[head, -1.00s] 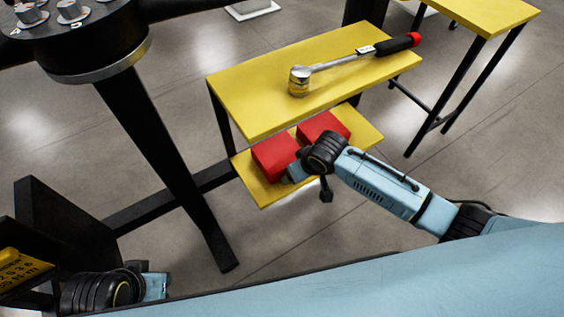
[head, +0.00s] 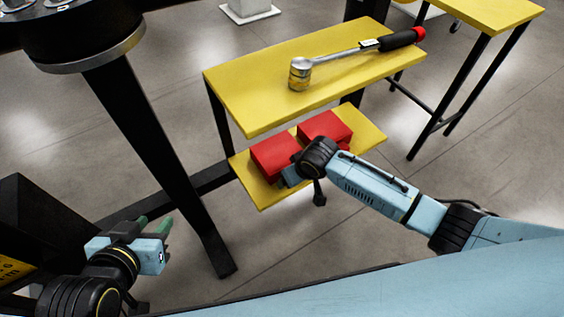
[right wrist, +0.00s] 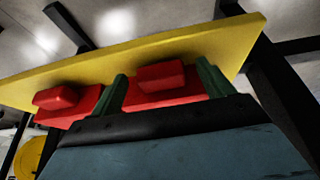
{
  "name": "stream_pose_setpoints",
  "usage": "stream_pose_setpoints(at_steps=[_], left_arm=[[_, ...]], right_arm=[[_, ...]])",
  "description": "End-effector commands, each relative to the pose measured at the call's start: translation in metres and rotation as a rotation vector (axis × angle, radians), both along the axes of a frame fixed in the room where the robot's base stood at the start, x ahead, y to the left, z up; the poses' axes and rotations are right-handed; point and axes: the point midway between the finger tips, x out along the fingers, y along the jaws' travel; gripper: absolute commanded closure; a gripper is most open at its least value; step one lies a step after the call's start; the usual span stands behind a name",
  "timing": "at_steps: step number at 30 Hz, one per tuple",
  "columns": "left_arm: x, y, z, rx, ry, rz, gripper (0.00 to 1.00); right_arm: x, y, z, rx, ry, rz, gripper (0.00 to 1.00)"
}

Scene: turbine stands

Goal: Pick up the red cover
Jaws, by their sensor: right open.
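Two red covers sit side by side on the yellow lower shelf (head: 262,196): a left one (head: 274,157) and a right one (head: 325,128) in the head view. My right gripper (head: 287,176) is at the near side of the left cover; its fingers are hidden there. In the right wrist view my right gripper (right wrist: 164,84) is open, its green fingers on either side of one red cover (right wrist: 160,86) with a raised block on top. The other cover (right wrist: 66,103) lies outside the left finger. Contact cannot be told. My left gripper (head: 154,225) is open and empty at lower left.
A torque wrench (head: 350,54) with a socket lies on the yellow table top (head: 245,98) above the shelf. A black stand leg (head: 160,150) stands left of the table. Another yellow table (head: 490,14) is at upper right. Floor is clear between them.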

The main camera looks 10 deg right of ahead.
Motion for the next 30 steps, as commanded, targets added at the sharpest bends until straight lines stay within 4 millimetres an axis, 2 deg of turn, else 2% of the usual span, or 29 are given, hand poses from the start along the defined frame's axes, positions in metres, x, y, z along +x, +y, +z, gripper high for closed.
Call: stream_pose_setpoints(at_steps=[11, 14, 27, 30], left_arm=[[0.0074, -0.0038, 0.0077, -0.015, -0.059, -0.005, 0.64], [0.0073, -0.0038, 0.0076, -0.015, -0.058, -0.005, 0.64], [0.0070, -0.0038, 0.0070, -0.014, -0.056, -0.005, 0.64], [0.0070, -0.0038, 0.0070, -0.014, -0.055, -0.005, 0.64]], right_arm=[[0.0014, 0.0006, -0.0029, 0.000, 0.000, 0.000, 0.20], [0.0013, 0.0006, -0.0030, 0.000, 0.000, 0.000, 0.30], [0.0012, 0.0004, -0.0030, 0.000, 0.000, 0.000, 0.87], [0.0014, 0.0005, -0.0028, 0.000, -0.001, 0.000, 0.87]])
